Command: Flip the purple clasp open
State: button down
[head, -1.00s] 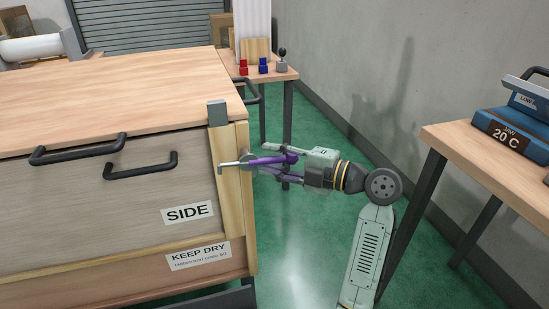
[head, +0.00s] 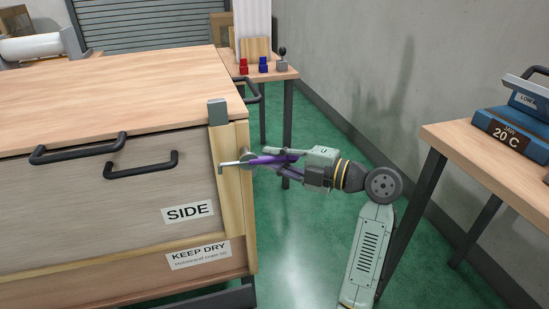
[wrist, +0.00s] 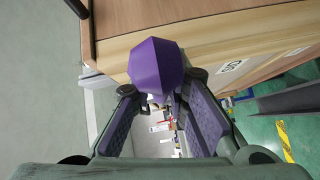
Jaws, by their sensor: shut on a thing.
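The purple clasp (head: 268,160) is on the corner post of the wooden crate (head: 130,190), level with the crate's side panel. A metal hook (head: 231,164) shows at its left end, against the post. In the wrist view the clasp's faceted purple knob (wrist: 157,65) fills the space at the fingertips. My gripper (head: 284,162) comes to it from the right, with its fingers on either side of the clasp, shut on it. The fingers also show in the wrist view (wrist: 161,86). The knob hides part of the fingertip contact and the clasp's shaft.
Black handles (head: 142,166) stick out from the crate. A small table (head: 270,76) with red and blue pieces stands behind it. Another table (head: 480,150) with a blue device (head: 510,130) stands at the right. Green floor lies open around my arm.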

jog(key=shift+f+b, duration=0.15)
jog(key=shift+b, duration=0.45)
jog(key=shift+n+h+b, duration=0.3)
jog(key=shift+b, duration=0.1)
jog(key=shift+r, duration=0.4)
jog(key=c, duration=1.6)
grip_release()
jog(key=shift+d, duration=0.1)
jog(key=shift+o, duration=0.2)
jog(key=v, duration=1.2)
jog(key=shift+r, duration=0.3)
